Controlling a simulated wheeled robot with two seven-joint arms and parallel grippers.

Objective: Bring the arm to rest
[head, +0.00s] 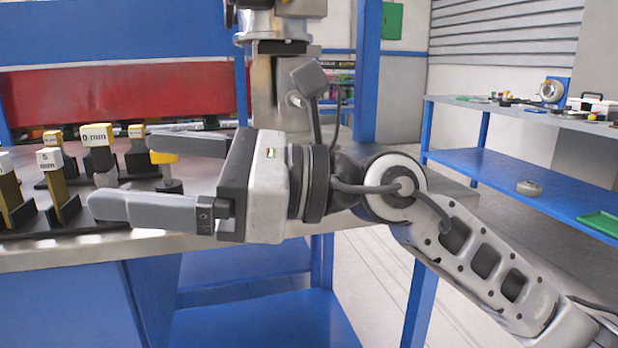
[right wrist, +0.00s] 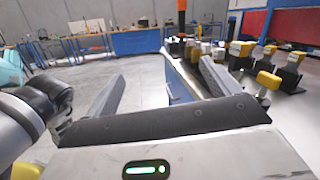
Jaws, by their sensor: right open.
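My right arm reaches in from the lower right in the head view. Its gripper (head: 118,172) points left over the front part of the workbench (head: 250,195). The two grey fingers are spread wide with nothing held between them. In the right wrist view the same fingers (right wrist: 160,88) stand apart, with the bench edge and the floor beyond them. My left gripper does not show in either view.
Several labelled gauge blocks on black stands (head: 55,180) stand on the bench around the fingers; they also show in the right wrist view (right wrist: 240,52). A blue post (head: 367,70) rises behind the arm. A blue shelf unit (head: 520,185) stands at right, with open floor before it.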

